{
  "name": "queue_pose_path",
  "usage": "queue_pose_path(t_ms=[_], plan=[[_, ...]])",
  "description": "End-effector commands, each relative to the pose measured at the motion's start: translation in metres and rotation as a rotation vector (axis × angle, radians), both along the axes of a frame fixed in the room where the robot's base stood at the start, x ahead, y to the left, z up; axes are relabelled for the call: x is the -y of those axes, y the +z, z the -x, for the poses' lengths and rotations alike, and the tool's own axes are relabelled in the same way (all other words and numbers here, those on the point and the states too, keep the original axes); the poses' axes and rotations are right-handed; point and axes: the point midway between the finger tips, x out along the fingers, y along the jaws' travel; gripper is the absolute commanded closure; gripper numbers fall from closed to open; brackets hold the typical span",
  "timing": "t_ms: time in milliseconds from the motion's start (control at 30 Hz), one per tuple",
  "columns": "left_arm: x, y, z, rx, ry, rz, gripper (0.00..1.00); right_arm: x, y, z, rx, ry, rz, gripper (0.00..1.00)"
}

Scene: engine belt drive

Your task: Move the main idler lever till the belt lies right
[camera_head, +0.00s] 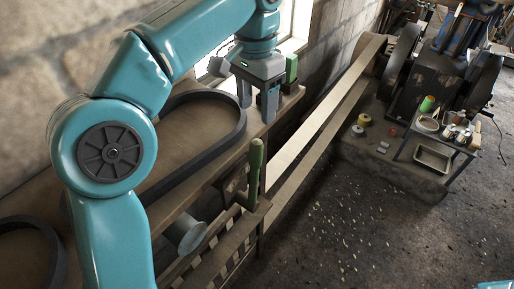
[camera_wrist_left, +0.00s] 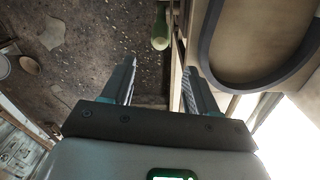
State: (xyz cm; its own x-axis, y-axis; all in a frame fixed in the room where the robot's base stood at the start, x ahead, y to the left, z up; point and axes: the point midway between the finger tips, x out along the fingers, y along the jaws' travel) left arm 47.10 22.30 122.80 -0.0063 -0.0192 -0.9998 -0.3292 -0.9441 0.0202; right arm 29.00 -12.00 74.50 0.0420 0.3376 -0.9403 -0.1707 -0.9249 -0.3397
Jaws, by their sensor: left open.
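A lever with a green handle (camera_head: 256,160) stands upright at the bench's front edge; its green grip also shows at the top of the left wrist view (camera_wrist_left: 161,28). I take it for the main idler lever. The long tan belt (camera_head: 318,118) runs in two strands from beside the bench up to the engine (camera_head: 435,75). Its near end is hidden behind the bench and lever. My left gripper (camera_head: 257,112) is open and empty, beyond and above the handle in the head view. In the left wrist view its fingers (camera_wrist_left: 160,66) are apart, with the handle beyond them.
A black belt loop (camera_head: 241,119) lies on the wooden bench beside my left gripper. A green object (camera_head: 291,68) stands near the window. A slatted wooden frame (camera_head: 215,258) sits below the lever.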

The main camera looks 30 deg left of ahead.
Motion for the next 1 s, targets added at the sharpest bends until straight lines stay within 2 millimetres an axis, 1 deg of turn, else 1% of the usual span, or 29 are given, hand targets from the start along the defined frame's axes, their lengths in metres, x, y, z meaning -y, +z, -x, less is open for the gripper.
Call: queue_pose_path(t_ms=[33,300,400,500,600,700,967,1000], plan=[[0.0,-0.017,0.002,-0.003,0.0,0.0,0.41,0.0,-0.009,0.0,0.0,-0.001,0.0,0.51],[0.0,-0.08,0.003,-0.004,0.001,0.0,0.41,0.0,-0.023,0.0,0.0,0.0,0.0,0.51],[0.0,-0.099,0.002,-0.003,0.001,0.0,0.41,0.0,-0.025,0.0,0.0,0.0,0.0,0.51],[0.0,-0.114,0.001,-0.003,0.001,0.0,0.41,0.0,-0.026,0.0,0.0,0.0,0.0,0.51],[-0.001,-0.123,0.0,-0.002,0.002,-0.001,0.41,0.0,-0.026,0.0,0.0,0.0,0.0,0.51],[-0.001,-0.128,-0.001,-0.001,0.002,0.0,0.41,0.0,-0.027,0.0,0.0,0.0,0.0,0.51],[-0.001,-0.129,-0.002,-0.001,0.001,0.0,0.41,0.0,-0.027,0.0,0.0,0.0,0.0,0.51],[-0.001,-0.129,-0.002,0.0,0.001,0.0,0.51,0.0,-0.027,0.0,0.0,0.0,0.0,0.51]])
